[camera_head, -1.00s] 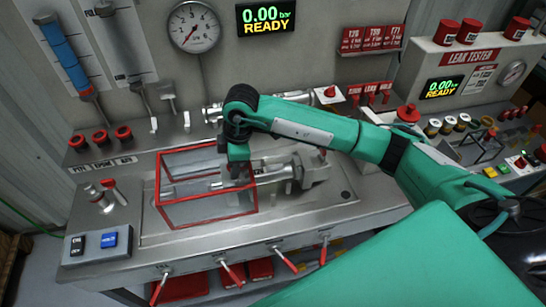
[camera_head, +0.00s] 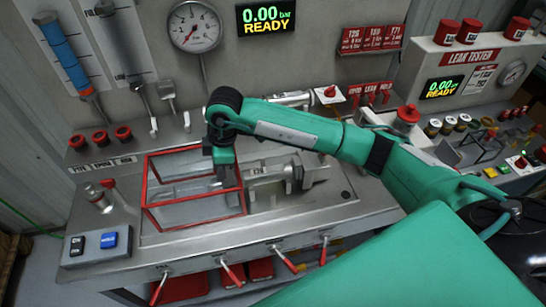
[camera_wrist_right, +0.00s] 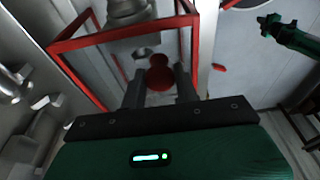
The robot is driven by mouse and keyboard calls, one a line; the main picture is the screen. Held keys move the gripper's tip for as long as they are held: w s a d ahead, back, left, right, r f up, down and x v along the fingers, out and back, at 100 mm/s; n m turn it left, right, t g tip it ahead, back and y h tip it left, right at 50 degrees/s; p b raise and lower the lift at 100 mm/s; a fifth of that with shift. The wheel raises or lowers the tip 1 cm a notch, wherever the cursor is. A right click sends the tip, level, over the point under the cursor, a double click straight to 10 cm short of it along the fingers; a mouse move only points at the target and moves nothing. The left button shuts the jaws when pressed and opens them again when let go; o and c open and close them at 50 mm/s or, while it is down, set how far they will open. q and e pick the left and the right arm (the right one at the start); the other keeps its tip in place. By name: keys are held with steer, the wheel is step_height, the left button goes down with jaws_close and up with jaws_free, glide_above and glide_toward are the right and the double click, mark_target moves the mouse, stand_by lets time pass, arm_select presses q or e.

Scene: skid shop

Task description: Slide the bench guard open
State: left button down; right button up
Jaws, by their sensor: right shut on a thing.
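The bench guard (camera_head: 193,223) is a clear box with a red frame on the steel bench. In the head view it stands on the left part of the bench, over part of the metal fixture. My right gripper (camera_head: 222,180) reaches down at the guard's right side, its fingertips hidden behind the wrist there. In the right wrist view the guard's red frame (camera_wrist_right: 120,40) spans the upper left. My right gripper (camera_wrist_right: 160,88) is shut on a round red knob (camera_wrist_right: 160,74) between its two dark fingers. My left gripper is not in view.
The metal fixture (camera_head: 265,188) lies right of the guard. A small valve (camera_head: 100,196) and a switch box (camera_head: 93,243) stand to the left. Red-handled levers (camera_head: 232,273) stick out along the front edge. A gauge (camera_head: 195,27) hangs behind.

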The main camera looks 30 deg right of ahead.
mark_target(197, 181)
steer(key=shift+w+a, duration=0.2)
steer(key=shift+a, duration=0.65)
steer(key=shift+w+a, duration=0.2)
steer(key=shift+a, duration=0.65)
steer(key=shift+w+a, duration=0.15)
steer(key=shift+a, duration=0.45)
steer(key=shift+w+a, duration=0.15)
steer(key=shift+a, duration=0.45)
steer(key=o, duration=0.8)
steer(key=shift+r, duration=0.1)
step_height(197, 181, up, 7)
steer(key=p, duration=0.4)
steer(key=shift+r, duration=0.15)
